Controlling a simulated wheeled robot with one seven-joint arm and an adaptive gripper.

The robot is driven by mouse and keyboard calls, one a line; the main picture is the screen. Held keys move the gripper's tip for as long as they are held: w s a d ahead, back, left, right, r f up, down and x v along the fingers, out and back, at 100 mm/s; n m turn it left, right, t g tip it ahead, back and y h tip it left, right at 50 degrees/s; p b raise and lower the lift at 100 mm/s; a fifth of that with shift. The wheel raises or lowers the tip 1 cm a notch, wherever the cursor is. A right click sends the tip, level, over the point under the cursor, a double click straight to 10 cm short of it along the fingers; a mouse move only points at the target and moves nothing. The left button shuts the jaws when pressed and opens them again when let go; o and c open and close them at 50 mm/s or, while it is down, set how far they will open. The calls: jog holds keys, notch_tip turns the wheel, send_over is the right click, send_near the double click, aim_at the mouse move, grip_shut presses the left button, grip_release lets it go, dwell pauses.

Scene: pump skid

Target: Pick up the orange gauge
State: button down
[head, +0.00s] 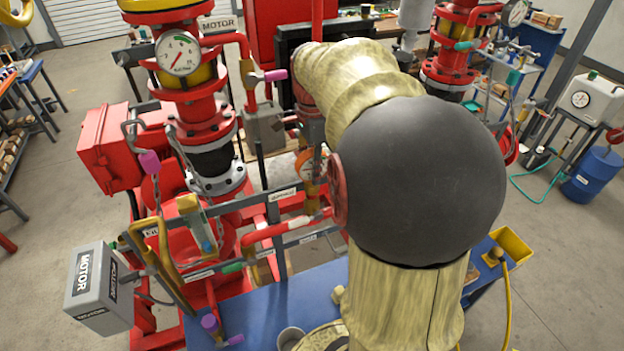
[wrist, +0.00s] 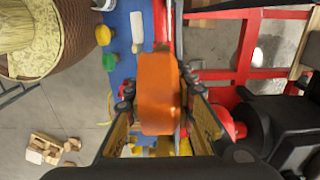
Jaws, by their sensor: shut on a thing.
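The orange gauge (wrist: 158,92) fills the middle of the wrist view, seen edge-on between the two fingers of my gripper (wrist: 160,105). My gripper is shut on it. In the head view the gauge (head: 307,166) shows as a small orange-rimmed dial beside the skid rails, partly hidden by my own arm. My fingers are hard to make out in that view. I cannot tell whether the gauge still touches the pipework.
A blue bench (head: 265,305) stands below, with a white cup (head: 290,338) on it. Red rails (head: 270,230) and a flanged red pipe column with a large white gauge (head: 178,54) stand at left. A grey motor box (head: 100,288) is at lower left. Open floor (head: 560,260) lies at right.

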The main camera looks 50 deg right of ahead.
jog(key=shift+r, duration=0.1)
jog(key=shift+r, duration=0.6)
jog(key=s+a+r+b, duration=0.2)
jog(key=s+a+r, duration=0.5)
jog(key=s+r, duration=0.4)
jog(key=shift+s+r, duration=0.3)
jog(key=shift+s, duration=0.3)
jog(key=shift+a, duration=0.1)
